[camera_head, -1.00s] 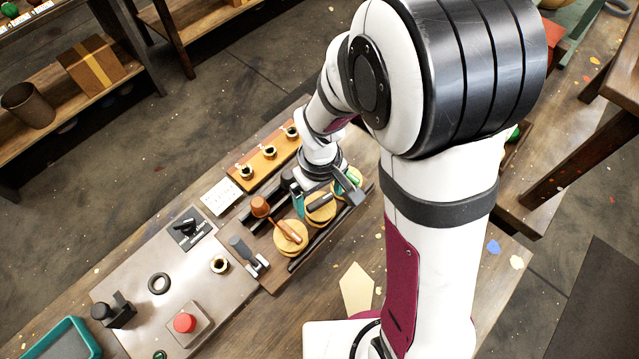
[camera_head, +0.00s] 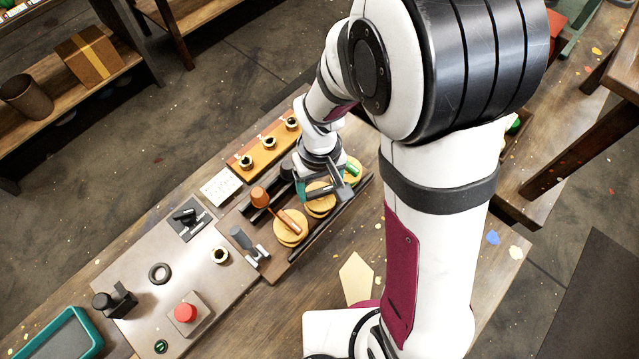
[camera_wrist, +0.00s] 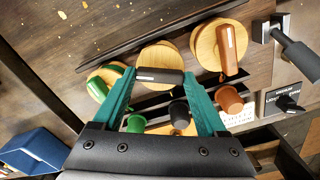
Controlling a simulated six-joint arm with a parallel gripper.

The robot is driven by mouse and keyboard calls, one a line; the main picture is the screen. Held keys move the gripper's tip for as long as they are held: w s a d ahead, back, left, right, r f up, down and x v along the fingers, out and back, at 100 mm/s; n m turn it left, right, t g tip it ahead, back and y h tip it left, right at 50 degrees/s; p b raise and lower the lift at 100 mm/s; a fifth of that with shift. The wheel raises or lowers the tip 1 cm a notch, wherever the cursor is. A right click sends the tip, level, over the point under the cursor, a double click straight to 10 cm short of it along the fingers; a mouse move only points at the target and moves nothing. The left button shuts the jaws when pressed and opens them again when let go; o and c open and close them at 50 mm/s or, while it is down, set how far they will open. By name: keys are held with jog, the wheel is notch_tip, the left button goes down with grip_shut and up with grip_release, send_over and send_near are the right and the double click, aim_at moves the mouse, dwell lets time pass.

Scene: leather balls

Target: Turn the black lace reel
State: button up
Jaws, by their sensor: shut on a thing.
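The black lace reel is the middle of three wooden-disc reels in a row; its pale disc (camera_head: 320,208) is partly under my gripper in the head view. In the wrist view its disc (camera_wrist: 157,52) carries a black handle (camera_wrist: 160,76). My gripper (camera_wrist: 160,78) has its teal fingers at either end of this handle and is shut on it. In the head view my gripper (camera_head: 322,188) covers most of the handle. A black spool-like peg (camera_wrist: 180,109) stands beside the reel, below it in the wrist view.
The brown-handled reel (camera_head: 290,228) and green-handled reel (camera_head: 353,168) sit close on either side. Dark rails (camera_head: 330,222) flank the row. A grey lever (camera_head: 245,242), a red button (camera_head: 186,313) and an orange block with holes (camera_head: 270,140) are nearby.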

aim_at(320, 191)
jog(key=m, duration=0.4)
jog(key=shift+m, duration=0.3)
jog(key=m, duration=0.4)
jog(key=shift+m, duration=0.4)
jog(key=o, duration=1.3)
jog(key=shift+r, duration=0.1)
notch_tip(320, 191, up, 16)
